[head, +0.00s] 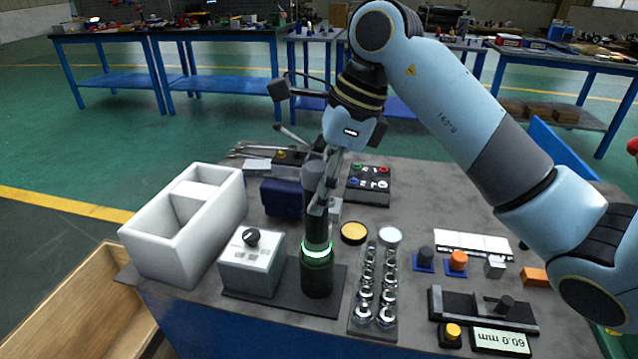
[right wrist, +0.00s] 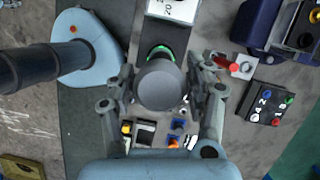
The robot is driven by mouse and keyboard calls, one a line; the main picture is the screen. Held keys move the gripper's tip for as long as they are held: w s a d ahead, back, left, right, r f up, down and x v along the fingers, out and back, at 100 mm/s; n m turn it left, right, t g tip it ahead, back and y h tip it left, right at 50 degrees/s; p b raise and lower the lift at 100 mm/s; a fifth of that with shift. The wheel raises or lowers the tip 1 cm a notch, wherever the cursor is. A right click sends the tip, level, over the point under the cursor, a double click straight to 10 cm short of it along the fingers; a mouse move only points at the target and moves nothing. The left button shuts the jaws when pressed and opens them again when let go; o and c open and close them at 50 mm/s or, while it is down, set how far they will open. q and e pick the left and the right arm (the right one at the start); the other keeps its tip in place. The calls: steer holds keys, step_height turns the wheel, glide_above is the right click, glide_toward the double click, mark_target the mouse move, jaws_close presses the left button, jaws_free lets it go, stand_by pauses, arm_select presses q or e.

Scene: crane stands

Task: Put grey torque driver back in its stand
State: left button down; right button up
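The grey torque driver (head: 312,174) is upright in the head view, left of the sockets, with its grey round top uppermost. Below it is a dark column with a lit green ring (head: 316,252), standing on a dark base plate (head: 333,300). I cannot tell where driver ends and stand begins. My right gripper (head: 325,190) reaches down from above, its fingers overlapping the driver's upper part. In the right wrist view the driver's round top (right wrist: 160,85) is between the fingers of this gripper (right wrist: 162,75), with narrow gaps on both sides. My left gripper is out of view.
A white box with a black knob (head: 251,258) stands just left of the column. Shiny sockets (head: 365,290) stand in rows to its right. A white open bin (head: 185,225) is at the left, a dark blue box (head: 281,198) and a button box (head: 370,184) behind.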

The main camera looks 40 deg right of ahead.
steer(key=shift+o, duration=0.3)
steer(key=shift+f, duration=0.1)
steer(key=p+v, duration=0.3)
steer(key=v, duration=0.2)
steer(key=shift+s, duration=0.1)
stand_by(0.4)
steer(key=v, duration=1.2)
steer(key=shift+d, duration=0.1)
